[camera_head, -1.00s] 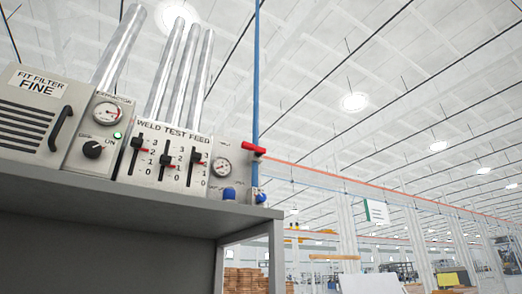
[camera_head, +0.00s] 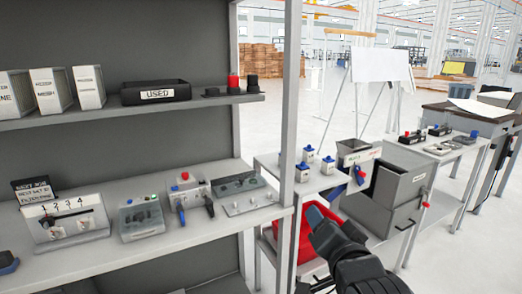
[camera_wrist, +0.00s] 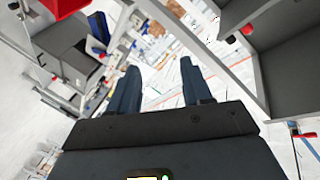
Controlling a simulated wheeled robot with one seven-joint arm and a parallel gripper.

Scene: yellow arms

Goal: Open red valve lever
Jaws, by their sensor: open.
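A red lever (camera_wrist: 302,133) beside a thin blue pipe (camera_wrist: 313,149) shows at the right edge of the wrist view, off to the right of my fingers. It looks like the red valve lever on the blue pipe. In the head view this lever and pipe are out of frame. My gripper (camera_head: 319,222) is low at the middle right of the head view, in front of a red bin. Its two dark blue fingers (camera_wrist: 160,88) are spread apart in the wrist view, with nothing between them.
A grey shelf unit (camera_head: 120,112) on the left bears a black tray (camera_head: 155,92) and control boxes. Its upright post (camera_head: 291,110) stands left of my gripper. The red bin (camera_head: 293,236) and a bench with grey containers (camera_head: 403,181) are close by. Open floor lies behind.

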